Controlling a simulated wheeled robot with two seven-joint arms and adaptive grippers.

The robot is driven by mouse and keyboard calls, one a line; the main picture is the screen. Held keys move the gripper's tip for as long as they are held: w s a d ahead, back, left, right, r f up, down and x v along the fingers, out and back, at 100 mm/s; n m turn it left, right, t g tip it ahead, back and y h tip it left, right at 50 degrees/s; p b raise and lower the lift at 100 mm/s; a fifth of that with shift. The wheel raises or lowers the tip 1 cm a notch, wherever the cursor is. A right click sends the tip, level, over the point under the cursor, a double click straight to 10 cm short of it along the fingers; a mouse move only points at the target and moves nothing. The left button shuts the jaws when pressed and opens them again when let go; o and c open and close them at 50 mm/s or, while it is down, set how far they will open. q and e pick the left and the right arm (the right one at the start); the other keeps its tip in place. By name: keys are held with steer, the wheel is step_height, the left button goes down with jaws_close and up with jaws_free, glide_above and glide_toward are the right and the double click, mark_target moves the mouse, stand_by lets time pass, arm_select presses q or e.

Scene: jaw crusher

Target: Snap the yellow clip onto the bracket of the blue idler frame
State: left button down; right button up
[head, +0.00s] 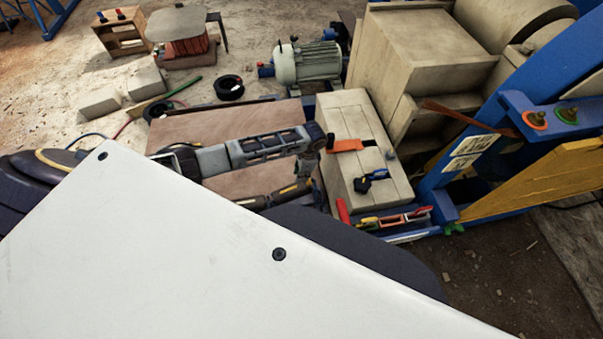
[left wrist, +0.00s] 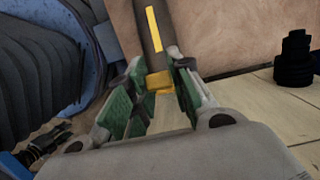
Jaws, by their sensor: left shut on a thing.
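My left gripper (head: 309,168) is at the end of the arm from the left in the head view, pointing down beside the wooden block bench. In the left wrist view its green-padded fingers (left wrist: 158,92) are shut on a small yellow piece (left wrist: 160,82), which I take for the yellow clip. The clip is hidden or too small to make out at the gripper in the head view. A blue frame (head: 490,145) stands at the right of the head view; I cannot tell which part is the clip's bracket. My right gripper is not in view.
The wooden bench (head: 345,110) carries an orange strip (head: 346,145) and a black knob (head: 362,185). A tray (head: 400,236) with coloured tools is at its front edge. A brown plate (head: 180,128) lies left of it. A white panel (head: 200,250) covers the lower left.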

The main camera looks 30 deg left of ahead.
arm_select(q)
steer(key=shift+w+d+f+b, duration=0.25)
steer(key=shift+d+f+b, duration=0.1)
steer(key=shift+f, duration=0.3)
steer(key=shift+w+d+f+b, duration=0.2)
steer(key=shift+d+f+b, duration=0.1)
steer(key=shift+f, duration=0.35)
stand_by(0.6)
steer(key=c, duration=1.2)
jaws_free()
steer(key=shift+a, duration=0.1)
steer(key=shift+r, duration=0.1)
steer(key=shift+w+d+r, duration=0.2)
steer(key=shift+d+r, duration=0.05)
steer(key=shift+r, duration=1.7)
steer(key=shift+w+d+r, duration=0.2)
steer(key=shift+d+r, duration=0.1)
steer(key=shift+r, duration=1.65)
steer(key=shift+w+d+r, duration=0.2)
steer(key=shift+d+r, duration=0.05)
steer(key=shift+r, duration=1.7)
